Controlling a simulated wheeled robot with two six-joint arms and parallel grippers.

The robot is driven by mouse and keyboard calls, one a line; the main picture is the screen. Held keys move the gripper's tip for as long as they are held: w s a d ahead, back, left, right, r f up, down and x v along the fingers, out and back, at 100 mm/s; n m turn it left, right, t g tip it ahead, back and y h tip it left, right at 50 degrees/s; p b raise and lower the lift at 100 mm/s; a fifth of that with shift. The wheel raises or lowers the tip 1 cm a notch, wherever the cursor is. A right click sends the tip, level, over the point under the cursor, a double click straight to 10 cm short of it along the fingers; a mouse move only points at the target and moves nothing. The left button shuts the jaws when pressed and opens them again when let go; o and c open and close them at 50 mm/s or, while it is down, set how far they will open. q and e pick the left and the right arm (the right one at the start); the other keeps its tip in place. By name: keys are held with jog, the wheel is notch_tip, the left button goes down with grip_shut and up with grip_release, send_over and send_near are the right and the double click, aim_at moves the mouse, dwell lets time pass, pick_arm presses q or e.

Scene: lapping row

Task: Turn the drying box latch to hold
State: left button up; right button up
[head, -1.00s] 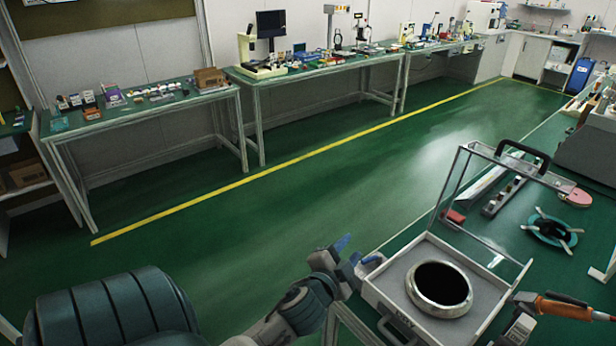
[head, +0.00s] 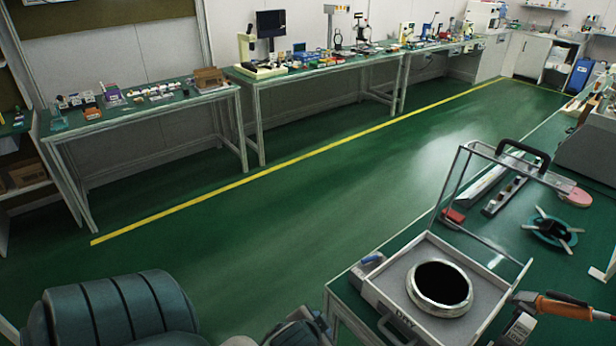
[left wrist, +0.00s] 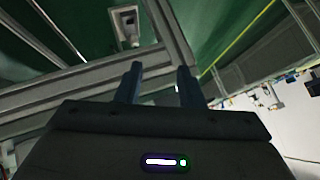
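The drying box (head: 398,272) is a pale box marked DRY at the right of the head view, near the bench's front corner. Its clear framed lid stands raised, and a metal ring (head: 418,297) with a dark centre sits in it. A small blue-tipped grey part (head: 371,261) lies at the box's left side; I cannot tell for certain that it is the latch, nor its setting. My left gripper (left wrist: 160,76) shows in the left wrist view, its two fingers apart with nothing between them. It is out of the head view, below the picture edge. My right gripper is not in view.
An orange-handled tool (head: 563,308) lies right of the box. A dark green holder with pale arms (head: 551,231) and a pink pad (head: 576,197) lie behind. In the left wrist view, grey frame bars (left wrist: 60,92) cross beyond my fingers. Open green floor (head: 270,215) lies left.

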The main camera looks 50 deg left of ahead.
pick_arm(q)
jog(key=s+d+f+g, duration=0.1)
jog(key=s+f, duration=0.2)
jog(key=f, duration=0.2)
jog(key=s+d+f+n+g+h, duration=0.1)
jog(key=s+f+g, duration=0.1)
jog(key=f, duration=0.4)
jog(key=shift+s+d+f+h, duration=0.25)
jog(key=shift+s+h, duration=0.05)
jog(key=shift+s, duration=0.25)
